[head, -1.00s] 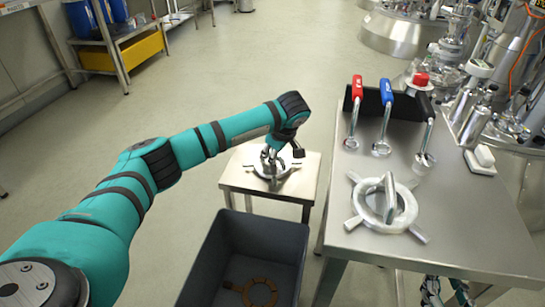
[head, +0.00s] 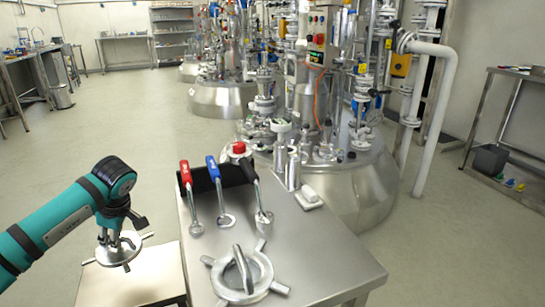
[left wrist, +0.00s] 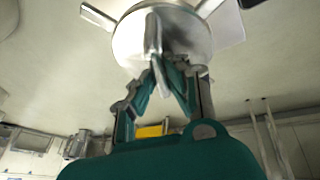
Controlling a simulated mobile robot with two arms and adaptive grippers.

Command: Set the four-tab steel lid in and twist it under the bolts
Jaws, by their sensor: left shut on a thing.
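My left gripper (head: 112,236) is shut on the upright handle of a round steel lid with flat tabs (head: 120,252). The lid hangs roughly level above the small steel stand (head: 140,280). In the left wrist view, the gripper (left wrist: 165,72) clasps the handle in front of the lid's disc (left wrist: 185,35), and several tabs stick out from its edge. A second, thicker ring-shaped lid with stubby arms and a tall handle (head: 262,270) lies on the steel bench at the right. I cannot make out the bolts. My right gripper is not in view.
The steel bench (head: 325,255) holds a dark rack with red (head: 186,175), blue (head: 213,170) and black-handled tools, and a white block (head: 308,198). Steel reactor vessels with pipework (head: 350,190) stand behind it. Open floor (head: 130,130) lies at the left.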

